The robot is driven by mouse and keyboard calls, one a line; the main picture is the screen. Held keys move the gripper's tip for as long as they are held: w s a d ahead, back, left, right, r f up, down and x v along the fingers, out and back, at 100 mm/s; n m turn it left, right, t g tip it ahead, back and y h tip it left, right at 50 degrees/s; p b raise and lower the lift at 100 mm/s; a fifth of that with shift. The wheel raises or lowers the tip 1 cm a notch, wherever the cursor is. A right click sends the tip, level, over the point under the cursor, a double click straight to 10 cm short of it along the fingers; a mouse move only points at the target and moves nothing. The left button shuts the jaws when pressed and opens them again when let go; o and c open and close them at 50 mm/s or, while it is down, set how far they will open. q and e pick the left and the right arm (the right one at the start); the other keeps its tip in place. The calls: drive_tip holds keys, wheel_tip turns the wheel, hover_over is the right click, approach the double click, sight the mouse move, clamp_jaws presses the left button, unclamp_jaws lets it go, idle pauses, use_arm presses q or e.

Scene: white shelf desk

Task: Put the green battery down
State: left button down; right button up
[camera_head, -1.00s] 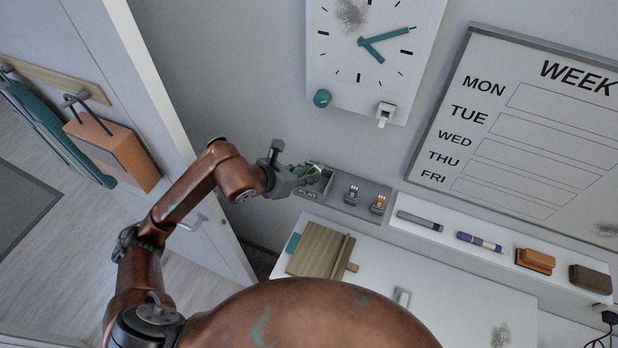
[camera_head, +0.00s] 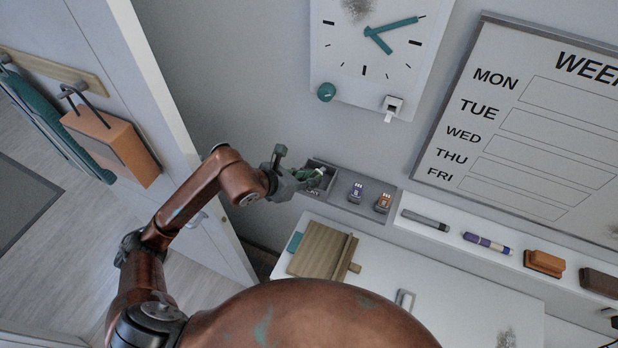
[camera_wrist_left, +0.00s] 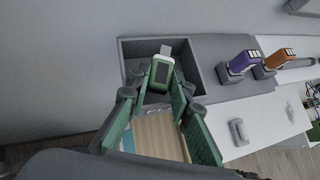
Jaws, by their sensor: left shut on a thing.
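My left gripper (camera_head: 301,180) is shut on the green battery (camera_head: 310,175), at the left end of the grey tray on the shelf. In the left wrist view, the green battery (camera_wrist_left: 160,74) sits between the fingertips of the left gripper (camera_wrist_left: 158,86). Its grey end points away from me. It is over or inside the open grey compartment (camera_wrist_left: 196,76); I cannot tell whether it touches the floor. In the head view, fingers partly hide the battery. My right gripper is not in view.
A purple battery (camera_head: 356,191) and an orange battery (camera_head: 383,201) stand in holders right of the compartment. A marker (camera_head: 426,219) lies further right. A wooden board (camera_head: 318,250) lies on the white desk below. The wall clock (camera_head: 378,45) hangs above.

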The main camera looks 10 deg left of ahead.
use_arm(q)
drive_tip(key=shift+s+f, duration=0.15)
drive_tip(key=shift+f, duration=0.45)
drive_tip(key=c, duration=2)
unclamp_jaws()
drive_tip(key=shift+f, duration=0.15)
drive_tip(key=shift+r+p, duration=0.4)
drive_tip(key=shift+r, duration=0.5)
drive_tip(key=b+v, duration=0.2)
drive_tip(key=v, duration=1)
